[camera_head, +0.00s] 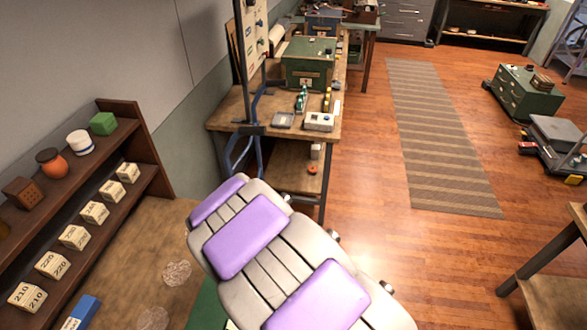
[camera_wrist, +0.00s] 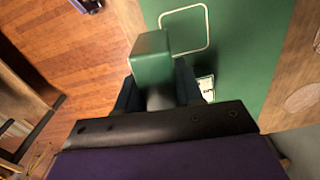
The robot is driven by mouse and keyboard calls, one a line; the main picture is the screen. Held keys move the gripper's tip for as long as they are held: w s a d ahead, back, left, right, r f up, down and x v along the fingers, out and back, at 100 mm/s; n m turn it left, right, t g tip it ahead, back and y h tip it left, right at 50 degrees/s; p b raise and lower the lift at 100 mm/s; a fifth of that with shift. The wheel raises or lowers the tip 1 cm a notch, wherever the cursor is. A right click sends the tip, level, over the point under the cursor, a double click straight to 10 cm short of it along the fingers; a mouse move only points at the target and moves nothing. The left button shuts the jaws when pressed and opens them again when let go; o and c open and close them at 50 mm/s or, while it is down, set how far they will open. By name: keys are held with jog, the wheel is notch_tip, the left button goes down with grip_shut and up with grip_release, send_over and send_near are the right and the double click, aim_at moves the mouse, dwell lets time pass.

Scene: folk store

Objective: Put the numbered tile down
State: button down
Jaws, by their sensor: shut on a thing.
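My gripper (camera_wrist: 157,92) is shut on a green block (camera_wrist: 151,57), which sits between its two dark fingers in the wrist view. No number shows on the block's visible faces. Behind it lies a green mat (camera_wrist: 240,45) with a white rounded outline (camera_wrist: 207,28). I cannot tell whether the block touches the mat or hangs above it. A small white piece with dark marks (camera_wrist: 208,84) shows beside the right finger, partly hidden. In the head view my purple and grey arm hides the gripper and the block. Several cream numbered blocks (camera_head: 74,237) stand on the lower shelf at left.
The dark wooden shelf (camera_head: 147,140) also holds a green block (camera_head: 103,123), a white jar (camera_head: 79,142) and an orange pot (camera_head: 52,162). A blue box (camera_head: 83,311) lies on the brown worktop (camera_head: 125,250).

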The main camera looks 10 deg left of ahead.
jog(key=w+d+r+n, duration=0.1)
jog(key=w+d+r, duration=0.4)
jog(key=w+d, duration=0.55)
jog(key=w+d+r, duration=0.3)
jog(key=d, duration=0.5)
jog(key=w+d+r, duration=0.3)
jog(key=w+d, duration=0.1)
jog(key=d, duration=0.4)
jog(key=shift+w+d+r+n, duration=0.3)
jog(key=shift+n, duration=0.1)
jog(key=shift+a, duration=0.1)
